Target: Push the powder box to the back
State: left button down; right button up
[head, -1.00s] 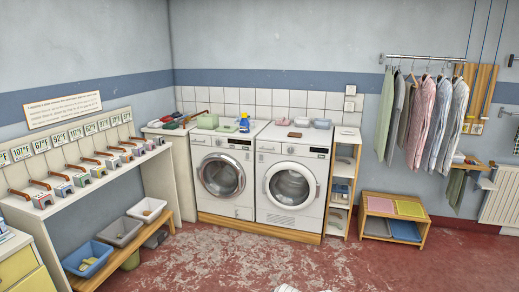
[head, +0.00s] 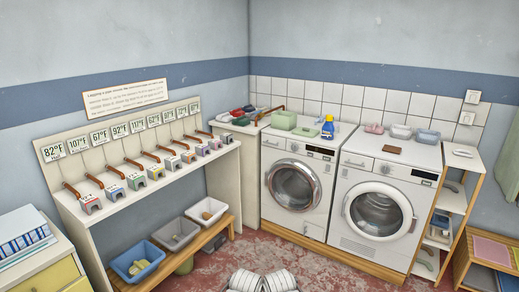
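No box is clearly marked as powder in the head view. A light green box-like container (head: 283,120) sits on top of the left washing machine (head: 297,185), toward its back left; I cannot tell whether it is the powder box.
A second white machine (head: 383,205) stands to the right, with a brown block and small tubs on top. A shelf with small coloured boxes (head: 135,180) runs along the left wall. Blue (head: 137,262) and grey tubs sit on a low bench. Red floor lies open in front.

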aim_at(285, 121)
jog(key=i, duration=2)
jog(key=i+j+z, duration=0.25)
jog(key=i, duration=0.35)
jog(key=i+j+z, duration=0.15)
jog(key=i+z, duration=0.15)
jog(key=i, duration=0.25)
jog(key=i+j+z, duration=0.25)
jog(key=i+j, duration=0.15)
jog(key=i, duration=0.15)
